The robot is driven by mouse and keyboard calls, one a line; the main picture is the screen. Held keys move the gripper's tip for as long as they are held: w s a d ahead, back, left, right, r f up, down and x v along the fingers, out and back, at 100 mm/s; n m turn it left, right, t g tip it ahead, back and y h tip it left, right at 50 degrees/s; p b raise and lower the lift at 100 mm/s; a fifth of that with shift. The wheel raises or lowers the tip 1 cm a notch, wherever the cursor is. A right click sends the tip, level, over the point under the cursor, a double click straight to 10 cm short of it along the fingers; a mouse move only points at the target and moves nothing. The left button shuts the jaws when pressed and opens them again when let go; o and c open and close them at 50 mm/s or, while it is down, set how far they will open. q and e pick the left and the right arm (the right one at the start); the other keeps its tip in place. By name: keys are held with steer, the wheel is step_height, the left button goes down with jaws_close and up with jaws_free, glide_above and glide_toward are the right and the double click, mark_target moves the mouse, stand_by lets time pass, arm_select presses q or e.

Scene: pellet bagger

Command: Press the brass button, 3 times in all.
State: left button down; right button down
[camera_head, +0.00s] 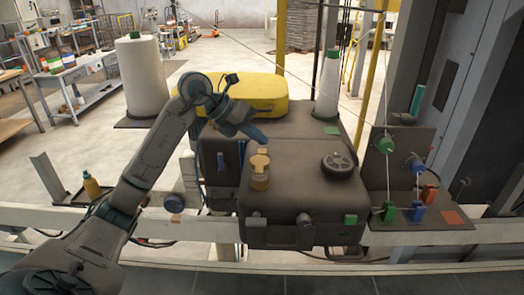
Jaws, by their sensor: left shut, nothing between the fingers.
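The brass button (260,161) stands on top of the dark machine housing (300,165), left of a black handwheel. It has a rounded yellow-brown cap on a short base. My left gripper (263,139) comes in from the left and points down and to the right. It is shut and empty, above and just behind the button in the picture. A gap shows between the fingertips and the cap. My right gripper is not in view.
The black handwheel (337,165) sits right of the button. A yellow case (262,92) lies behind. White spools (143,78) stand at the back. At right, a panel carries green, blue and orange parts with cords. A pale rail (480,230) runs across the front.

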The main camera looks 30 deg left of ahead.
arm_select(q)
steer(key=shift+f, duration=0.15)
stand_by(0.3)
steer(key=shift+f+b, duration=0.3)
steer(key=shift+b, duration=0.05)
steer(key=shift+f+b, duration=0.35)
steer(key=shift+f, duration=0.2)
stand_by(0.5)
steer(key=shift+r, duration=0.15)
steer(key=shift+r+p, duration=0.7)
steer(key=shift+r, duration=0.15)
